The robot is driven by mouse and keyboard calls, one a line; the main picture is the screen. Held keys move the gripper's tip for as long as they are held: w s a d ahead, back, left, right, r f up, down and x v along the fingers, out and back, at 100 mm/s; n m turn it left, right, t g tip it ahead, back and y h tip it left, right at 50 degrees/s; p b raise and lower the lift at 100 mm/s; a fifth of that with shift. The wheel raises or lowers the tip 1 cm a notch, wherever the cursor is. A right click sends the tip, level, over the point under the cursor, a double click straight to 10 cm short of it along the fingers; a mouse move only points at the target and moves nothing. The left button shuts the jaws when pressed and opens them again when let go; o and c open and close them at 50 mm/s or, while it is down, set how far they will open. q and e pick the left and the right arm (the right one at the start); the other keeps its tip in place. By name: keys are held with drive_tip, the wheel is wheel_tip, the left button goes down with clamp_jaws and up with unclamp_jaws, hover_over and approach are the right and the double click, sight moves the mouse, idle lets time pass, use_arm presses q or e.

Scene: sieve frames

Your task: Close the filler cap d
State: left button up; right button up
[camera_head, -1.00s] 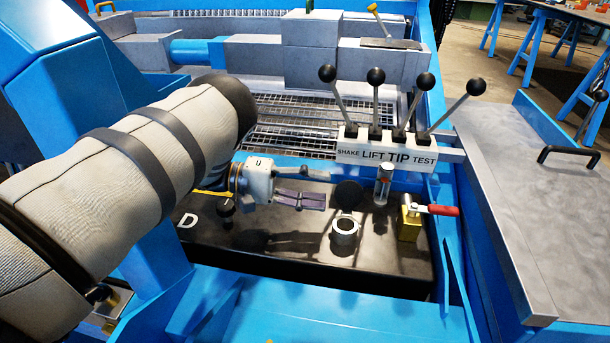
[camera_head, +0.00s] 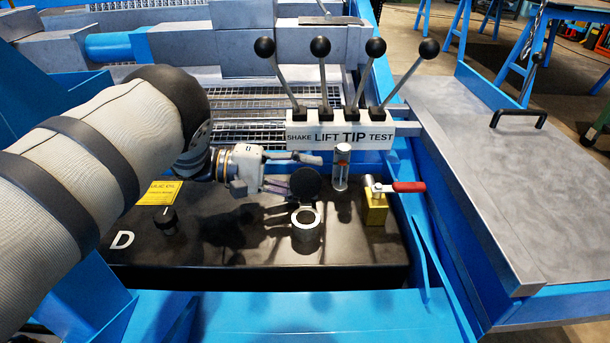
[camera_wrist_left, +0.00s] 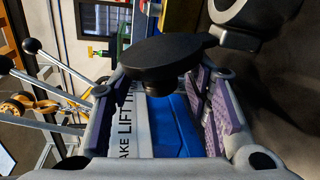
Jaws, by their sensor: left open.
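The filler cap (camera_head: 306,184) is a black round disc standing open on its hinge behind the silver filler neck (camera_head: 306,236), on the black tank marked D (camera_head: 150,262). The neck's mouth is uncovered. My left gripper (camera_head: 288,173) is open, just left of the cap, its fingers pointing right towards it. In the left wrist view the cap (camera_wrist_left: 160,54) lies across the space at the purple-padded fingertips (camera_wrist_left: 162,88), with its short plug facing the gripper; contact cannot be told. The neck (camera_wrist_left: 248,18) shows at the upper right there. My right gripper is not in view.
A clear sight glass (camera_head: 341,168) and a brass valve with red handle (camera_head: 400,187) stand right of the neck. Behind them is the labelled lever block (camera_head: 340,136) with black-knobbed levers. A black knob (camera_head: 166,221) and yellow label (camera_head: 160,192) are at the left.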

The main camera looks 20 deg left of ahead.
sight(301, 176)
use_arm(q)
clamp_jaws()
drive_tip(key=shift+s+r+m+p, duration=0.15)
drive_tip(key=shift+r+m+p, duration=0.3)
drive_tip(key=shift+p, duration=0.4)
drive_tip(key=m+p, duration=0.1)
drive_tip(key=p, duration=0.1)
drive_tip(key=shift+s+d+r+m+p, duration=0.15)
drive_tip(key=shift+s+r+m+p, duration=0.15)
drive_tip(key=shift+r+m, duration=0.05)
drive_tip(key=shift+s+d+r+m+t+p, duration=0.15)
drive_tip(key=shift+s+m+t+p, duration=0.1)
drive_tip(key=shift+m+p, duration=0.35)
drive_tip(key=shift+s+d+r+m+t+p, duration=0.15)
drive_tip(key=shift+m+t+p, duration=0.1)
drive_tip(key=shift+m+p, duration=0.3)
drive_tip(key=shift+s+f+m+p, duration=0.1)
drive_tip(key=shift+s+m+p, duration=0.15)
drive_tip(key=shift+m+p, duration=0.3)
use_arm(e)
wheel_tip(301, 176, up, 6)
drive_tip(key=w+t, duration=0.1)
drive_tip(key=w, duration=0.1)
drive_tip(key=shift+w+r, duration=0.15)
use_arm(q)
unclamp_jaws()
